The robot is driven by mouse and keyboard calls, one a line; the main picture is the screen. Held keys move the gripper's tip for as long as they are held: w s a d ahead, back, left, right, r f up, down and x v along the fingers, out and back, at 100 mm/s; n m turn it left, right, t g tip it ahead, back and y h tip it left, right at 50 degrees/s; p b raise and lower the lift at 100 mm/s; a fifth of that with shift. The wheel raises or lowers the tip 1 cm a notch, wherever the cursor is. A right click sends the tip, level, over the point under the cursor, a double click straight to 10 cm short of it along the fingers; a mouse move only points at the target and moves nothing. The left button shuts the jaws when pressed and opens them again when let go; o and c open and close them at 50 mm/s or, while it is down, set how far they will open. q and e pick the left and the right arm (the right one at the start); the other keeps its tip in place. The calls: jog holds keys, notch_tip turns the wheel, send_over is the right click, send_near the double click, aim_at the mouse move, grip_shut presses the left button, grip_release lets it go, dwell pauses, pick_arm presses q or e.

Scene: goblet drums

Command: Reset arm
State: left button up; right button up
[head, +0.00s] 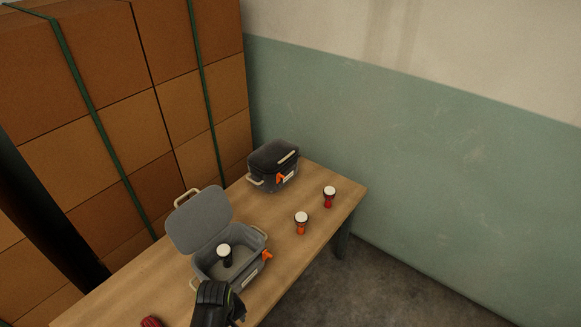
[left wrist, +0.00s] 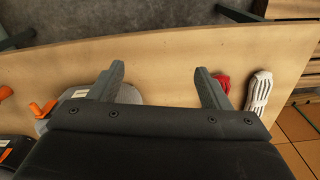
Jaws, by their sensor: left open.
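My left gripper (head: 236,315) is at the bottom of the head view, in front of the open grey box (head: 184,229). In the left wrist view its two fingers (left wrist: 160,76) are spread wide with nothing between them. A black drum with a pale top (head: 224,257) stands inside the open box. An orange drum (head: 301,224) and a red drum (head: 329,198) stand upright on the table's right part. Another red object (head: 151,322) is cut off at the bottom edge. My right gripper is not in view.
A closed dark grey box (head: 273,168) stands at the table's back. The wooden table (head: 160,275) has bare room between boxes and right edge. Stacked cartons (head: 120,110) stand behind.

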pick_arm(q)
jog(key=s+a+f+m+b, duration=0.2)
jog(key=s+f, duration=0.3)
jog(key=f, duration=0.3)
jog(key=s+a+f+m+b, duration=0.15)
jog(key=s+f, duration=0.25)
jog(key=f, duration=0.4)
jog(key=s+a+f+m+b, duration=0.1)
jog(key=s+a+f, duration=0.2)
jog(key=s+f, duration=0.2)
jog(key=s+a+f+m+b, duration=0.1)
jog(key=s+a+f, duration=0.3)
jog(key=s, duration=0.7)
jog(key=s+a+f+m+t+b, duration=0.1)
jog(key=s+a+f+m+b, duration=0.1)
jog(key=s+f, duration=0.4)
jog(key=shift+s+a+f+y, duration=0.35)
jog(key=shift+s+a, duration=0.3)
jog(key=shift+s, duration=0.5)
jog(key=shift+r, duration=0.1)
